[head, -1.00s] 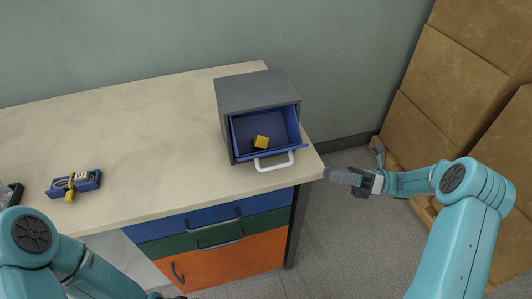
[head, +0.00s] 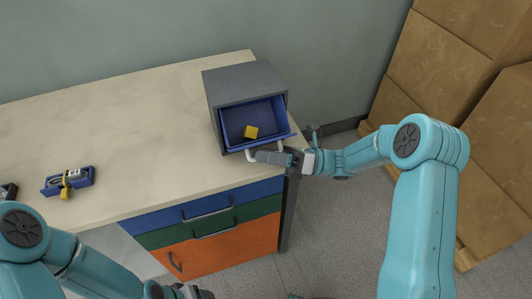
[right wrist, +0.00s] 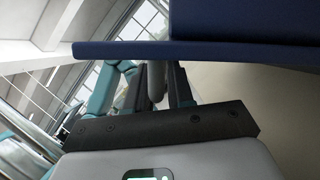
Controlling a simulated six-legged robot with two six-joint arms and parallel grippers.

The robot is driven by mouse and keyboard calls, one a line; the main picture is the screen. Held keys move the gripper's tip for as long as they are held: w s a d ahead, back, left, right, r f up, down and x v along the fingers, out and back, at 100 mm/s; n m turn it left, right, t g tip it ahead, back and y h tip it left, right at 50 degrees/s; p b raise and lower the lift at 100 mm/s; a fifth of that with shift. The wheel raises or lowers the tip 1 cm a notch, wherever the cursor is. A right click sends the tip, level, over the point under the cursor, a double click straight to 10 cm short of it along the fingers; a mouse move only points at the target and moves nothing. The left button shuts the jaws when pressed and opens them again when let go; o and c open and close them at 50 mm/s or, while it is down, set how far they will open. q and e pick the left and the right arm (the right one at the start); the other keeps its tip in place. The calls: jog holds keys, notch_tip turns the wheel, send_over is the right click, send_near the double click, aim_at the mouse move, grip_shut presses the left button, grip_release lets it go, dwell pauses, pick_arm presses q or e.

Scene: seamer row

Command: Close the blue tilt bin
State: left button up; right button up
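The blue tilt bin (head: 268,142) is tipped open at the front of a grey housing (head: 245,82) on the counter. A yellow cube (head: 250,132) lies inside it. Its pale handle (head: 250,155) is partly hidden behind my right gripper (head: 270,157). In the right wrist view, the bin (right wrist: 240,50) fills the upper right. There the right gripper's dark fingers (right wrist: 160,88) stand apart, with the rounded handle (right wrist: 156,84) between them and a gap beside one finger. My left gripper (head: 185,291) is cut off at the bottom edge, and its fingers are unclear.
The counter (head: 120,140) has clear room left of the housing. A blue block with a yellow padlock (head: 66,183) lies at the left. Blue, green and orange fronts (head: 215,245) sit below the counter. Cardboard boxes (head: 440,80) are stacked at the right.

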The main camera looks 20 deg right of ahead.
grip_shut()
